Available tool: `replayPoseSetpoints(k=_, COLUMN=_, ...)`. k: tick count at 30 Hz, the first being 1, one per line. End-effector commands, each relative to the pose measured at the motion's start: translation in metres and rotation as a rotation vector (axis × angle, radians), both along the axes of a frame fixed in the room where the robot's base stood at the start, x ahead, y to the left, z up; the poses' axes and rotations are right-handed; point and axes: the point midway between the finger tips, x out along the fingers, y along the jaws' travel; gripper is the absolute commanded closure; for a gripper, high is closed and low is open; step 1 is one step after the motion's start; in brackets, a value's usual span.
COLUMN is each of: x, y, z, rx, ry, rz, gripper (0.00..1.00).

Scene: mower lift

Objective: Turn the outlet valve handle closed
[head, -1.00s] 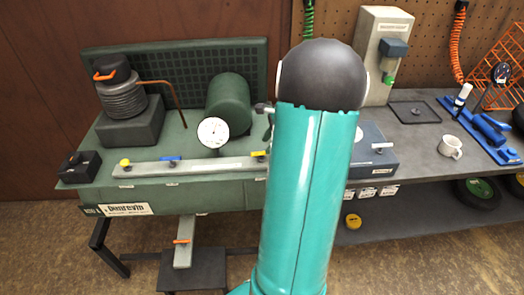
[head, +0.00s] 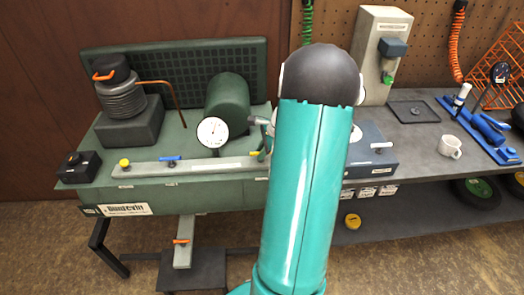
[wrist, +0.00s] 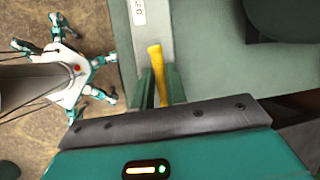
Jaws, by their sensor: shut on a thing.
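The yellow valve handle (wrist: 155,62) stands between my gripper's two green fingers (wrist: 159,88) in the wrist view, and they are shut on it. The handle runs roughly along the fingers, tilted slightly. In the head view a small part of the yellow handle (head: 254,153) shows at the right end of the grey valve strip (head: 215,165). A green finger of my gripper (head: 264,146) shows beside it there. My teal arm hides most of the gripper and whatever lies behind it.
A blue handle (head: 170,158) and a yellow knob (head: 124,162) sit further left on the strip. A round gauge (head: 213,132) stands behind the strip, before a green cylinder (head: 228,102). A grey-blue box (head: 373,155) is right of my arm.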

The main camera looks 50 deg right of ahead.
Motion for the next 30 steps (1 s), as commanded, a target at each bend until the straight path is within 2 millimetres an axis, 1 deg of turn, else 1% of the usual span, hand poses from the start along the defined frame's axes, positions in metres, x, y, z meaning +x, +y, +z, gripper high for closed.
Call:
replayPoseSetpoints(k=7, x=0.0002, y=0.0009, z=0.0006, rx=-0.001, ry=0.000, rz=-0.103, gripper=1.00)
replayPoseSetpoints(k=14, x=0.0000, y=0.0004, z=0.0004, rx=0.000, ry=-0.001, rz=-0.110, gripper=1.00)
replayPoseSetpoints(k=15, x=0.0000, y=0.0004, z=0.0005, rx=0.000, ry=-0.001, rz=-0.110, gripper=0.82)
replayPoseSetpoints(k=18, x=0.0001, y=0.0004, z=0.0004, rx=0.000, ry=-0.001, rz=-0.110, gripper=0.64)
replayPoseSetpoints(k=26, x=-0.0001, y=0.0003, z=0.0006, rx=0.000, ry=-0.001, rz=-0.110, gripper=0.64)
replayPoseSetpoints(k=30, x=-0.0027, y=-0.0009, z=0.0074, rx=-0.003, ry=0.000, rz=-0.109, gripper=0.64)
